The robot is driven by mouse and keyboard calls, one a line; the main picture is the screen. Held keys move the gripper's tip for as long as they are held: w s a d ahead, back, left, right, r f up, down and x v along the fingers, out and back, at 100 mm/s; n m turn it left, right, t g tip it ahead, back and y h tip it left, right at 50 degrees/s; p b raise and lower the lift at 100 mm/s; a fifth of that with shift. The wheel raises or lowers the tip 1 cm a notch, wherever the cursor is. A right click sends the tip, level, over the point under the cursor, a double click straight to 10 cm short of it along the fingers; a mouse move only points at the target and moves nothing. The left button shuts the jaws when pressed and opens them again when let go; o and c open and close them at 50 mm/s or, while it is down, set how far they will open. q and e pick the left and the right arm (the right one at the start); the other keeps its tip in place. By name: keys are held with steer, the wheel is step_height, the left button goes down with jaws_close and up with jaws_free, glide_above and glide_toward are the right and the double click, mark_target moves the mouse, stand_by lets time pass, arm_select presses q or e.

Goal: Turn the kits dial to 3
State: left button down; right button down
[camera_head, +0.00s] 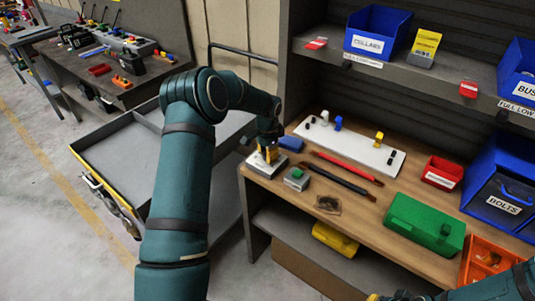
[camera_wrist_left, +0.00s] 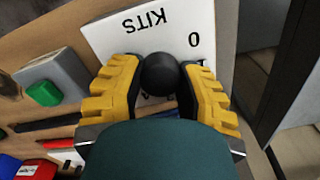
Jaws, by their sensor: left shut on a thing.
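The kits dial has a white face plate (camera_wrist_left: 110,32) marked KITS, seen upside down in the left wrist view, with a 0 and other partly covered marks. Its round black knob (camera_wrist_left: 161,74) sits between the yellow fingers of my left gripper (camera_wrist_left: 163,85), which is shut on it. In the head view the dial's pale box (camera_head: 262,168) stands at the left end of the wooden bench, with my left gripper (camera_head: 268,152) on top of it. The knob's pointer and the setting are hidden. Only a little of my right gripper (camera_head: 388,297) shows at the bottom edge.
A small box with a green button (camera_head: 297,175) stands right beside the dial. Red and black bars (camera_head: 345,170), a white board (camera_head: 350,147), a green case (camera_head: 424,224) and a red bin (camera_head: 442,173) lie farther right. A grey cart (camera_head: 125,160) stands left of the bench.

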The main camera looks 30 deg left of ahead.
arm_select(q)
steer(key=shift+s+f+m, duration=0.1)
steer(key=shift+m, duration=0.4)
steer(key=c, duration=0.5)
jaws_free()
step_height(320, 180, up, 12)
steer(key=shift+r, duration=0.1)
stand_by(0.6)
